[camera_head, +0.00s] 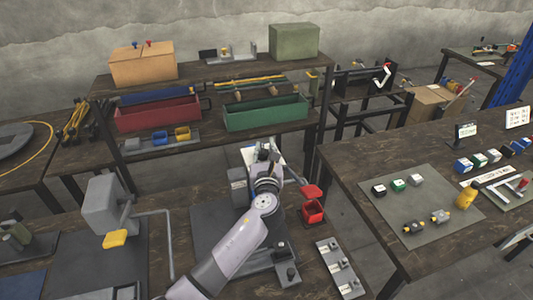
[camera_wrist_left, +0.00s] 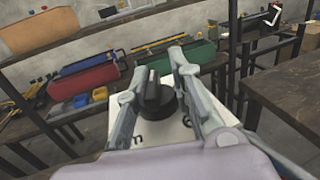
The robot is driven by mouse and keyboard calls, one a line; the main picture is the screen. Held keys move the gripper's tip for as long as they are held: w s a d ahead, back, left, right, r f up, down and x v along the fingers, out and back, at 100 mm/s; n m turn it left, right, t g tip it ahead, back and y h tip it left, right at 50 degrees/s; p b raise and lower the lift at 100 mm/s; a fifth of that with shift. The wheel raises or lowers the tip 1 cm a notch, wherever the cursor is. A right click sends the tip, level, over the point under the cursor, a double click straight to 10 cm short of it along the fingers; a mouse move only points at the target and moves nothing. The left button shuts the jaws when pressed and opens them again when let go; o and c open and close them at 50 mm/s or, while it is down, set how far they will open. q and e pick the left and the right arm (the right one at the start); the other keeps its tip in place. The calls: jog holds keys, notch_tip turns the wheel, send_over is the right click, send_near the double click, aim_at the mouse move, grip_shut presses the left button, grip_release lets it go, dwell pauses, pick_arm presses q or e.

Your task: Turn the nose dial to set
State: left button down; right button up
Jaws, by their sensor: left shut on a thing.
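The nose dial is a black knob (camera_wrist_left: 157,98) on a white plate (camera_wrist_left: 120,122) with dark lettering, partly hidden, in the left wrist view. My left gripper (camera_wrist_left: 158,72) has a finger on each side of the knob and is shut on it. In the head view the left gripper (camera_head: 268,160) reaches over the grey rivet press (camera_head: 238,184) on the near bench, and the dial is hidden behind it. The lettering is too small and covered to read a setting. My right gripper is not in view.
A red lever end (camera_head: 312,191) and a red bin (camera_head: 313,211) are close to the right of my left gripper. A grey plate with small levers (camera_head: 339,268) lies at the front right. Another grey press (camera_head: 108,205) with a yellow part stands on the left. A shelf (camera_head: 210,140) with bins is behind.

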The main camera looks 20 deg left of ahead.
pick_arm(q)
jog(key=shift+a+n+g+y+b, duration=0.2)
jog(key=shift+n+g+y+b, duration=0.3)
jog(key=shift+n+y, duration=0.45)
jog(key=shift+a+n+g+y+b, duration=0.25)
jog(key=shift+n+g+y, duration=0.4)
jog(key=shift+y, duration=0.9)
jog(key=shift+f, duration=0.1)
jog(key=c, duration=1.8)
grip_release()
jog(key=shift+c, duration=0.2)
jog(key=o, duration=0.4)
jog(key=shift+s+a, duration=0.2)
jog(key=shift+a, duration=0.05)
jog(key=o, duration=0.3)
jog(key=shift+d, duration=0.1)
jog(key=shift+o, duration=0.2)
jog(key=shift+d, duration=0.1)
